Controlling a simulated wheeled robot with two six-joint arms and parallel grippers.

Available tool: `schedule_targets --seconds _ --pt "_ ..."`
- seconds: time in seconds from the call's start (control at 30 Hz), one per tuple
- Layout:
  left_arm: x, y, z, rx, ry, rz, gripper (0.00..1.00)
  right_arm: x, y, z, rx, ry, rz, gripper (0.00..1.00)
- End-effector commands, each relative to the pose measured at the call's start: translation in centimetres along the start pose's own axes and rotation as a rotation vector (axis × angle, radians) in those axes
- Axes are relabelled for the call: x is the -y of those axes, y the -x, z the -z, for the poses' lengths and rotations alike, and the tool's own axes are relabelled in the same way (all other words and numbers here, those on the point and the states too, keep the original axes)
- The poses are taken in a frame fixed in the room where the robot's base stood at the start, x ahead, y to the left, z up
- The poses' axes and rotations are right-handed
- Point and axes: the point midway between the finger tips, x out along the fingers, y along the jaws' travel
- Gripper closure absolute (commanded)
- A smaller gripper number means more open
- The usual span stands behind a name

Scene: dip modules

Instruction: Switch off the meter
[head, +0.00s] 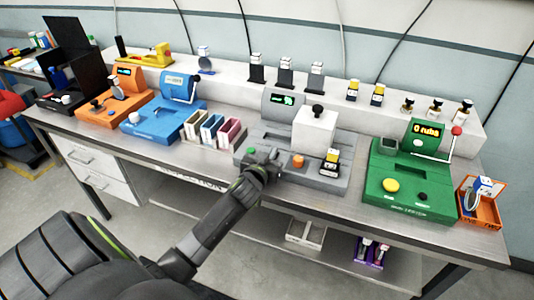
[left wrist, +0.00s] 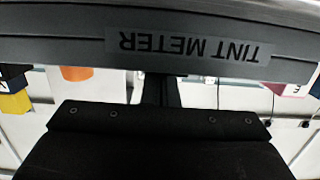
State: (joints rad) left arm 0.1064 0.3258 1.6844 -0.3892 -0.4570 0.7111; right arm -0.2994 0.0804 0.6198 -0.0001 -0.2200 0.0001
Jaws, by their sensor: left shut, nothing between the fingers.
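The grey meter (head: 331,178) stands in the middle of the bench, with a lit green display (head: 284,99) and a white block (head: 314,132) carrying a black knob. An orange button (head: 297,161) is on its front deck. A small green spot shows beside my gripper. My left gripper (head: 264,158) is shut and empty at the meter's front left, left of the orange button. In the left wrist view the front edge reads TINT METER (left wrist: 188,47) upside down; my fingers (left wrist: 160,90) reach behind that edge, tips hidden. Contact cannot be told. My right gripper is not in view.
A vial module (head: 330,163) sits on the meter's right deck. A green machine (head: 412,180) with a yellow button stands to the right. Blue (head: 163,122) and orange (head: 110,107) machines and a rack of small boxes (head: 214,133) stand to the left. Several modules line the back shelf.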

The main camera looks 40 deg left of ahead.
Motion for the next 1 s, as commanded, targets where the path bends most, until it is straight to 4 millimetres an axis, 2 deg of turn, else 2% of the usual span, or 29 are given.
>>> schedule_targets --seconds 0.3,0.33,0.37,0.8,1.0 --pt "-0.4 -0.9 4.6 -0.001 -0.001 -0.008 1.0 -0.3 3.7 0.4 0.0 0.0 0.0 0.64" --pt "-0.4 -0.8 4.7 0.0 -0.001 -0.009 1.0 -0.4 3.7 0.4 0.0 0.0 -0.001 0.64" --pt "-0.4 -0.2 4.0 0.001 -0.001 -0.008 1.0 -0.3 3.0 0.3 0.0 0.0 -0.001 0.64" --pt "-0.4 6.3 5.5 -0.001 -0.001 -0.009 1.0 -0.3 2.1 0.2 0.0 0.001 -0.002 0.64" --pt "-0.3 8.2 6.0 0.0 -0.002 -0.008 1.0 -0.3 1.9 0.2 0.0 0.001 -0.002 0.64"
